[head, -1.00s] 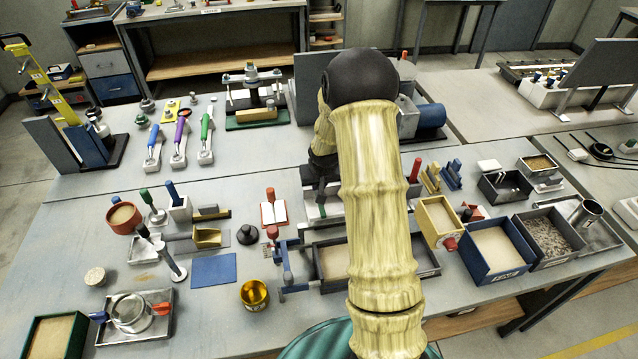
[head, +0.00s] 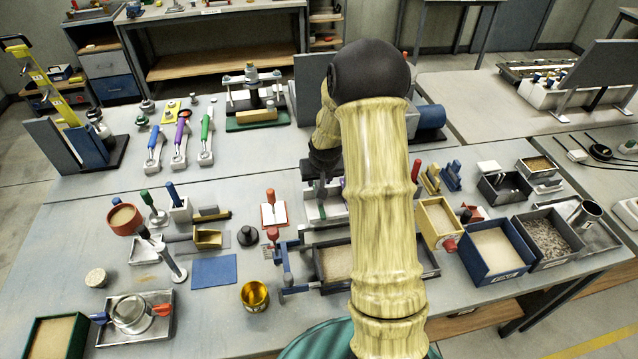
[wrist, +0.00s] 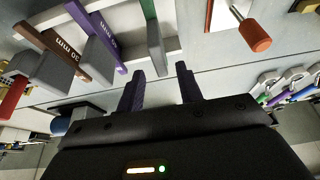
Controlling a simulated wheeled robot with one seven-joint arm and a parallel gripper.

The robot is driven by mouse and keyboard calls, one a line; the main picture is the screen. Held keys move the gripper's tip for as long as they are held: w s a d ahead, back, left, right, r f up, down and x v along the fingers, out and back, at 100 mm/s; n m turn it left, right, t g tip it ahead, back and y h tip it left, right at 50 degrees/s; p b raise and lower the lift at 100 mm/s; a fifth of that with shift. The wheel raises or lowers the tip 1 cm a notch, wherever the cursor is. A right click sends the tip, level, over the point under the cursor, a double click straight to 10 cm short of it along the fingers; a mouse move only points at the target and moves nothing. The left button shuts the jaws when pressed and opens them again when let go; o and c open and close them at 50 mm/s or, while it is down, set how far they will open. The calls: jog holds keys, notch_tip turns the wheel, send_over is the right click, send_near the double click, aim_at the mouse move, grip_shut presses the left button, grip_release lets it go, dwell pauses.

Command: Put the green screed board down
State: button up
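The green screed board (wrist: 149,8) stands in a pale rack (wrist: 118,58) at the top of the wrist view, beside a purple board (wrist: 100,30) and a brown board (wrist: 55,52) with mm markings. The green board's end is just beyond the gap between the fingertips, apart from both fingers.
A red-handled tool (head: 270,207) on a white plate lies left of the rack. A sand tray (head: 336,262) is in front, and a yellow-sided sand box (head: 437,222) is to the right. A blue mat (head: 214,271) lies at the left.

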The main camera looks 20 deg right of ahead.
jog(key=v, duration=0.9)
jog(key=shift+s+r+b, duration=0.2)
jog(key=shift+r+b, duration=0.15)
jog(key=shift+b, duration=0.1)
jog(key=shift+a, duration=0.1)
jog(key=s+a+n+g, duration=0.1)
jog(key=s+a, duration=0.4)
jog(key=s, duration=0.4)
jog(key=s+a+n, duration=0.1)
jog(key=s+a, duration=0.5)
jog(key=s, duration=0.4)
jog(key=shift+s+r+g+y, duration=0.25)
jog(key=shift+g+y, duration=0.15)
